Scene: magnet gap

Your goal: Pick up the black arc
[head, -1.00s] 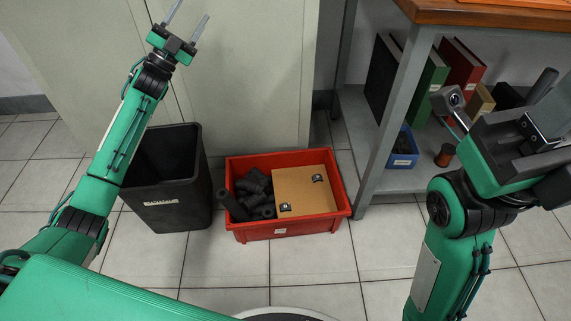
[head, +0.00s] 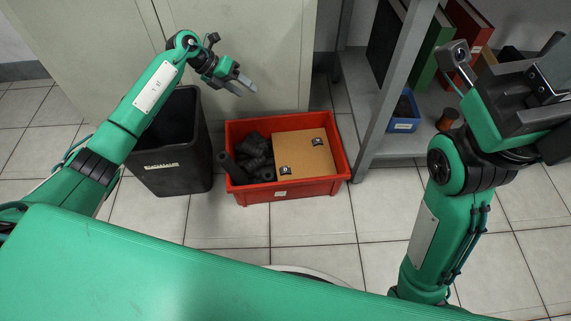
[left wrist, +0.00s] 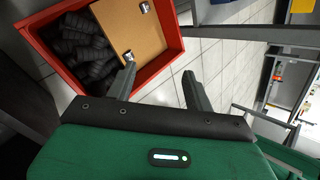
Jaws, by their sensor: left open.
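Several black curved pieces (head: 255,155) lie heaped in the left part of a red crate (head: 290,190) on the floor. They also show at the upper left of the left wrist view (left wrist: 80,45). They overlap, so I cannot single out one arc. My left gripper (head: 246,89) is open and empty, above and behind the crate's back left corner. In the left wrist view its two fingers (left wrist: 159,70) are apart, with the crate's edge and floor tiles beyond them. My right arm stands at the right of the head view; its fingers cannot be made out.
A tan board (head: 305,150) with two small metal parts covers the crate's right side. A black bin (head: 170,170) stands left of the crate. A cabinet (head: 260,40) stands behind. A shelf with binders (head: 432,45) and a blue box (head: 404,115) is at right. The floor in front is clear.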

